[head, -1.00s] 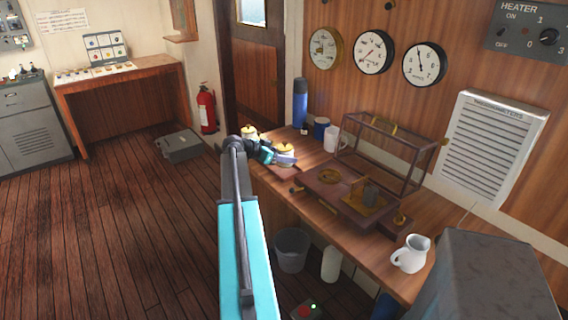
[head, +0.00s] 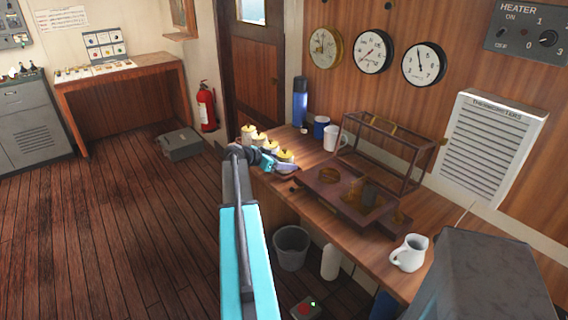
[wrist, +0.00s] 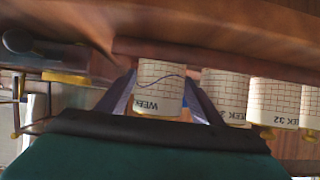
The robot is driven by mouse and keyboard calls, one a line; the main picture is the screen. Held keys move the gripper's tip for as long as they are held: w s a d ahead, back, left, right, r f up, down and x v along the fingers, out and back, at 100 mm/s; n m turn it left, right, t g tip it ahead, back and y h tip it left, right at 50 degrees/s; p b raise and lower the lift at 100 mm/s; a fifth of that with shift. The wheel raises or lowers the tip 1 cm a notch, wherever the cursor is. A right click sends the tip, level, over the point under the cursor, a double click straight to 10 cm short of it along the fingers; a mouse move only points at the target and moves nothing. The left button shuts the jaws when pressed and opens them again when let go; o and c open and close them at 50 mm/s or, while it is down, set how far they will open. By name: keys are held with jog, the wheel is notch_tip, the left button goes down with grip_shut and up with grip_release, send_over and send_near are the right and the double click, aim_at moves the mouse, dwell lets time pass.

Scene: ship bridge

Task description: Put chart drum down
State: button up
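The chart drum (wrist: 159,90) is a white cylinder with grid paper, a wavy blue trace and the word WEEK. It is between the fingers of my gripper (wrist: 163,84), which look closed against both its sides. The wrist picture is upside down, and the drum's base is at or very near a dark red-brown strip (wrist: 240,62); contact cannot be told. In the head view, my gripper (head: 280,164) is at the desk's left part, by a yellow-topped drum (head: 286,156). Several similar drums stand in a row beside it, including one labelled WEEK 32 (wrist: 273,100).
On the wooden desk (head: 345,238), a dark instrument base (head: 325,185) and an open-framed case (head: 408,150) stand right of my gripper. A blue flask (head: 300,103), a blue mug (head: 321,127) and a white mug (head: 335,139) are behind. A white jug (head: 408,253) stands nearer.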

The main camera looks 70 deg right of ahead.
jog(key=shift+r, duration=0.15)
jog(key=b+v, duration=0.2)
jog(key=v, duration=1)
jog(key=shift+b, duration=0.35)
dwell(0.5)
jog(key=w+a+f+n+t+y, duration=0.1)
jog(key=w+a+f+n, duration=0.2)
jog(key=w+a+f, duration=0.35)
jog(key=w+a+f+n+t+y, duration=0.1)
jog(key=w+a+f+n+t, duration=0.2)
jog(key=a+f, duration=0.65)
jog(key=w+a+f+n+y, duration=0.35)
jog(key=a+f+n, duration=0.25)
jog(key=a+f, duration=1.1)
jog(key=s+a+f+n+g+y, duration=0.1)
jog(key=s+a+f+n, duration=0.4)
jog(key=a, duration=0.6)
jog(key=s+a+f+n+y, duration=0.1)
jog(key=a+f+n, duration=0.1)
jog(key=a+f, duration=0.7)
jog(key=s+a+f+n+g+y, duration=0.1)
jog(key=s+a+f+n, duration=0.1)
jog(key=s+a, duration=0.5)
jog(key=s+a+f+n+g+y, duration=0.1)
jog(key=s+a+f+n, duration=0.2)
jog(key=s+a, duration=0.3)
jog(key=a, duration=0.4)
jog(key=shift+s+a+n+y, duration=0.35)
jog(key=shift+s+a+n, duration=0.05)
